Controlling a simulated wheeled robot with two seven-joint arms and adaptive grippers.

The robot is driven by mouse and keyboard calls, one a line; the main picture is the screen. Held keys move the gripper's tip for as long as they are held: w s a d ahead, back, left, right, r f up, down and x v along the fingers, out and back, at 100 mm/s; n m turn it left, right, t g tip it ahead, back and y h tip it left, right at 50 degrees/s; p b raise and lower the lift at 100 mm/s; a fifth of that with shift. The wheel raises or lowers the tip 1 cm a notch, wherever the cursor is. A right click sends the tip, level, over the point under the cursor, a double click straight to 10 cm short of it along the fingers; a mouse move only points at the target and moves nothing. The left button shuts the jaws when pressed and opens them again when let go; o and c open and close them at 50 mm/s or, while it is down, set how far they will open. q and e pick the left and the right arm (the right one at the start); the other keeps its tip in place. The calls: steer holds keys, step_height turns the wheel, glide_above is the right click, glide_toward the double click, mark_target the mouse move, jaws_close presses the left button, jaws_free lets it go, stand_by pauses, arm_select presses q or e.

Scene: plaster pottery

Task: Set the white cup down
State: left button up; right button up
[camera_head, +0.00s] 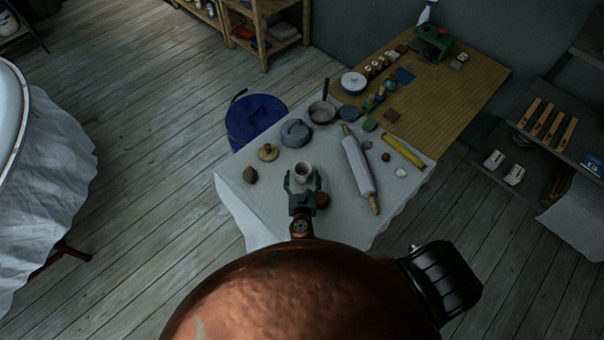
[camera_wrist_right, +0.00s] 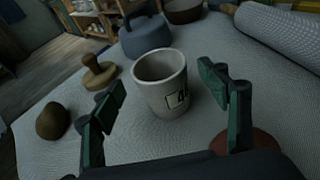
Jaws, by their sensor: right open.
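The white cup (camera_head: 304,171) stands upright on the white cloth of the table (camera_head: 335,222). In the right wrist view the cup (camera_wrist_right: 160,88) shows a dark-edged square mark on its side and an open top. My right gripper (camera_head: 303,183) is open, with its fingers spread at the near side of the cup. In the wrist view one finger is to the left of the cup and one to the right, with a gap on both sides; neither seems to touch it. My left gripper is not in view.
A reddish-brown round piece (camera_head: 322,199) lies close by the right gripper. A rolling pin (camera_head: 357,165) is to the right, a wooden stamp-like piece (camera_head: 268,153) and brown lump (camera_head: 250,175) to the left.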

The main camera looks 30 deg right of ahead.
mark_target(303, 166)
steer(key=x, duration=0.2)
steer(key=shift+w+d+f, duration=0.15)
steer(key=shift+w+f, duration=0.1)
steer(key=shift+f, duration=0.05)
steer(key=shift+w+d+f, duration=0.15)
steer(key=shift+w, duration=0.15)
steer(key=c, duration=0.7)
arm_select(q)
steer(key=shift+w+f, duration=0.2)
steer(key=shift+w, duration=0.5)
arm_select(e)
steer(key=c, duration=0.8)
